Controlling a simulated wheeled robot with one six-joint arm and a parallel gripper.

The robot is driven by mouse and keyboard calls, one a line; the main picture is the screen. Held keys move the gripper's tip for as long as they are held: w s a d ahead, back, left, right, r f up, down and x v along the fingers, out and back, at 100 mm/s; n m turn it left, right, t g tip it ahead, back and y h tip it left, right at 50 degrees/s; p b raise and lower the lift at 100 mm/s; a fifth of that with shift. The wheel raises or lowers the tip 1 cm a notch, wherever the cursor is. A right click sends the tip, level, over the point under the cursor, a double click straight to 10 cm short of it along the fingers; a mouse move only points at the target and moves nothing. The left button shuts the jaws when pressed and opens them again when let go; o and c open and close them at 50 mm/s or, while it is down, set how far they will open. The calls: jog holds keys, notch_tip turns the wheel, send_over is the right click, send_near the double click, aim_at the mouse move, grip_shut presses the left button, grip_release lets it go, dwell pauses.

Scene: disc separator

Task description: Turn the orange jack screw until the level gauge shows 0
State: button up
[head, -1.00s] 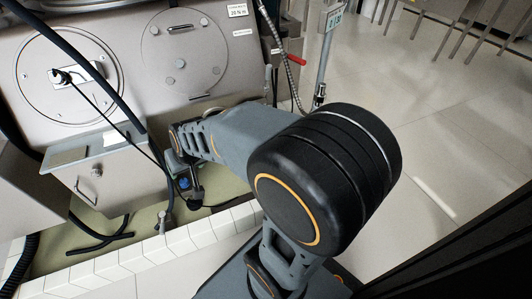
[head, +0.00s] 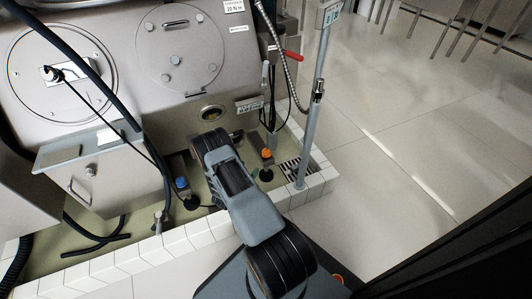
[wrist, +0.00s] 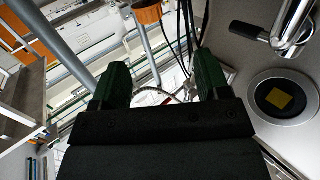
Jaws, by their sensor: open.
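The orange jack screw (head: 266,153) stands in the tiled pit below the grey machine, right of my arm in the head view. An orange ribbed knob (wrist: 147,11), likely the same screw, is cut by the top edge of the wrist view, beyond my fingertips. My gripper (wrist: 160,78) is open, with its two green fingers apart and nothing between them. In the head view my arm hides it. A round dark window (head: 211,113) sits low on the machine front; in the wrist view it has a yellow square inside. I cannot make out a level gauge reading.
A blue-topped foot (head: 182,183) stands left of my arm. A grey pole (head: 313,120) rises right of the orange screw, beside a floor grate (head: 291,168). White tiles (head: 200,232) edge the pit. Hoses hang nearby. Open floor (head: 400,190) lies to the right.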

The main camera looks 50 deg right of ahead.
aim_at(264, 155)
jog(key=shift+h, duration=0.3)
jog(key=b+x, duration=0.1)
jog(key=x, duration=0.3)
jog(key=s+b+x, duration=0.1)
jog(key=b+x, duration=0.1)
jog(key=x, duration=0.2)
jog(key=f+b+x, duration=0.1)
jog(key=x, duration=0.3)
jog(key=shift+s+d, duration=0.15)
jog(key=shift+s, duration=0.1)
jog(key=shift+b+x, duration=0.4)
jog(key=shift+x, duration=0.45)
jog(key=shift+r, duration=0.15)
jog(key=c, duration=0.9)
